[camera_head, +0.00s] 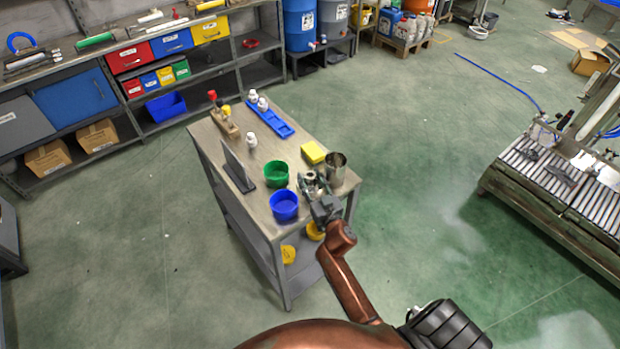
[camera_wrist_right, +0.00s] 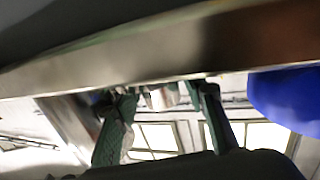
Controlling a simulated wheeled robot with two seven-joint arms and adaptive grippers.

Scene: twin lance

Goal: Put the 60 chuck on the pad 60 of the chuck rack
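A long blue rack (camera_head: 269,118) lies at the far end of the bench; I take it to be the chuck rack. Two small white pieces (camera_head: 262,104) stand on its far part, and another white piece (camera_head: 251,140) stands alone on the bench. They look like chucks, but no numbers are readable, so I cannot tell which is 60. My right gripper (camera_head: 313,183) is at the bench's near right corner, between the blue bowl and the metal cup. In the right wrist view its fingers (camera_wrist_right: 162,112) are spread, with no chuck clearly between them. My left gripper is out of view.
A green bowl (camera_head: 276,174), blue bowl (camera_head: 284,205), metal cup (camera_head: 335,170) and yellow block (camera_head: 313,152) surround the right gripper. A dark upright panel (camera_head: 238,170) and a wooden block with red and yellow tops (camera_head: 224,122) stand left. The bench's middle has bare room.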

